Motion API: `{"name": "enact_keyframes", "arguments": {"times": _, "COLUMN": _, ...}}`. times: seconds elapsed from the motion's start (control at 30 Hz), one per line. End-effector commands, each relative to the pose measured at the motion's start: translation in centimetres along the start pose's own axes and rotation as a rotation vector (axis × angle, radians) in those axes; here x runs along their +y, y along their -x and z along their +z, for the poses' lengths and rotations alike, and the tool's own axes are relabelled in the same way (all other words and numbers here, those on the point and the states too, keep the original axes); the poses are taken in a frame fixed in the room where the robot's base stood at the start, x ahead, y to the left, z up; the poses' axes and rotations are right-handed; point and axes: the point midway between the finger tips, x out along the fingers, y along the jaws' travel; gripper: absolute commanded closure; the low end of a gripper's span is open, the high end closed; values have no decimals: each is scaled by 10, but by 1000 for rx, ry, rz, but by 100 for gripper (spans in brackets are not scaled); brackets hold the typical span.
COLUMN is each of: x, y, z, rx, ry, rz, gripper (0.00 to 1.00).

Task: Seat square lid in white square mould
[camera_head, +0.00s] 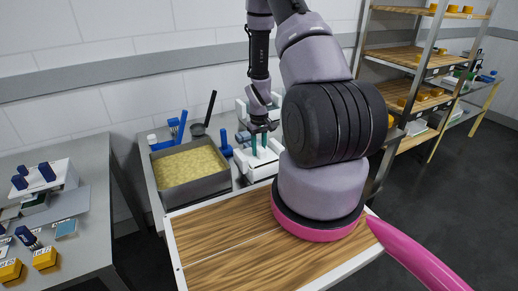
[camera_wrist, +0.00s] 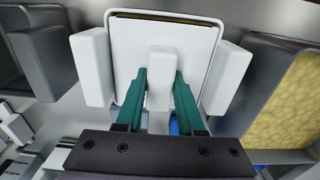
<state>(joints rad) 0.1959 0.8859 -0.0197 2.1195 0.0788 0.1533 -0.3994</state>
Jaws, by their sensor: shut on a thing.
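In the wrist view, my gripper (camera_wrist: 160,75) has its two green fingers shut on the upright white handle of the square lid (camera_wrist: 165,38). The lid lies over the white square mould (camera_wrist: 91,66), whose side blocks show left and right. A thin dark and yellowish strip shows between the lid's far edge and the mould's rim. I cannot tell how deep or level the lid sits. In the head view, my gripper (camera_head: 259,140) points down over the white mould (camera_head: 257,167), and the lid is mostly hidden there.
A grey vat of yellow curd (camera_head: 190,165) stands just left of the mould; it also shows at the right of the wrist view (camera_wrist: 285,110). White equipment (camera_head: 245,108) stands behind. A wooden-topped surface (camera_head: 220,250) is in front. A shelf rack (camera_head: 410,90) stands at right.

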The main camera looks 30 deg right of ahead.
Motion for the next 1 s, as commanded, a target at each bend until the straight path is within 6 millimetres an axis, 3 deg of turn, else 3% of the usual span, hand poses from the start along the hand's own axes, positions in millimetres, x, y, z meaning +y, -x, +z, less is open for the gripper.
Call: {"name": "enact_keyframes", "arguments": {"times": 1.0, "x": 0, "y": -12, "z": 0, "rx": 0, "ry": 0, "rz": 0, "gripper": 100}}
